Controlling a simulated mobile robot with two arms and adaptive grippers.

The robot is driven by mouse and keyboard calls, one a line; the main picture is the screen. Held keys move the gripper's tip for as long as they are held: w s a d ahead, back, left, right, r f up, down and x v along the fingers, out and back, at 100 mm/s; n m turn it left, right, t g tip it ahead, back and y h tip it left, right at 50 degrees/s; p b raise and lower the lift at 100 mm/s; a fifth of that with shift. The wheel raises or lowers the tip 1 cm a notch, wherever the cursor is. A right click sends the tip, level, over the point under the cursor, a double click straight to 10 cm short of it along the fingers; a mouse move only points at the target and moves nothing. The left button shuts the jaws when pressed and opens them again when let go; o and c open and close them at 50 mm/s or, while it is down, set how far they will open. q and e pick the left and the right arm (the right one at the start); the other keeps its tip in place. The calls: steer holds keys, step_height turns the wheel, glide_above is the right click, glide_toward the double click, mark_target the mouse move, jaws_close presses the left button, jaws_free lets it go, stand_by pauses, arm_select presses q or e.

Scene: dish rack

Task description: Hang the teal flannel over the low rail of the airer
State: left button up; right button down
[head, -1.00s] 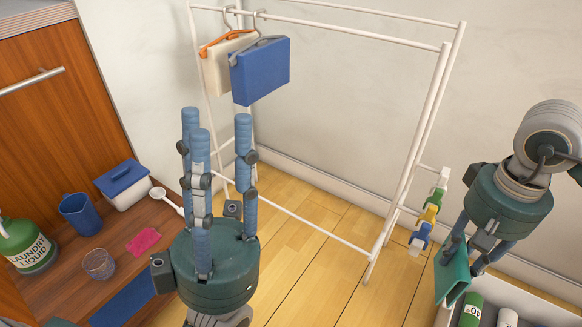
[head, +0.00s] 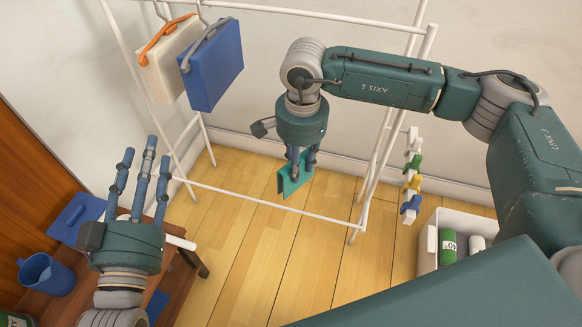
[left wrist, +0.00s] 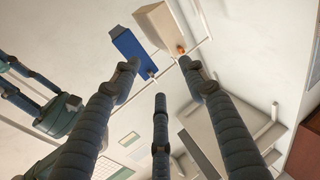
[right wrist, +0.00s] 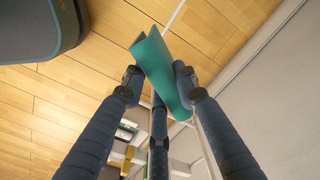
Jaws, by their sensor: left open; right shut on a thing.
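The teal flannel (head: 293,179) hangs folded from my right gripper (head: 302,160), which is shut on it with the fingers pointing down. In the right wrist view the flannel (right wrist: 160,70) sits between the fingertips, its two halves spread apart. The low rail (head: 235,198) of the white airer runs across just below the flannel in the head view.
A light bin (head: 428,245) with bottles stands at the right. A blue jug (head: 45,273) stands at lower left.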

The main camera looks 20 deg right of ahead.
mark_target(291, 189)
arm_select(q)
steer(key=s+a+f+g+y+p, duration=0.2)
steer(key=s+f+g, duration=0.4)
steer(key=f, duration=0.4)
steer(key=s+a+f+g+y+p, duration=0.2)
steer(key=s+f+g, duration=0.4)
steer(key=f, duration=0.4)
steer(key=shift+s+a+n+g+p, duration=0.3)
steer(key=shift+s+a+p, duration=0.35)
steer(key=shift+a, duration=0.5)
arm_select(e)
steer(key=f+m, duration=0.1)
steer(key=m, duration=0.3)
steer(key=a+f+m, duration=0.1)
steer(key=f+m, duration=0.1)
steer(key=m, duration=0.2)
steer(key=f+m, duration=0.2)
steer(key=m, duration=0.2)
steer(key=shift+w+a, duration=0.15)
steer(key=shift+a, duration=0.15)
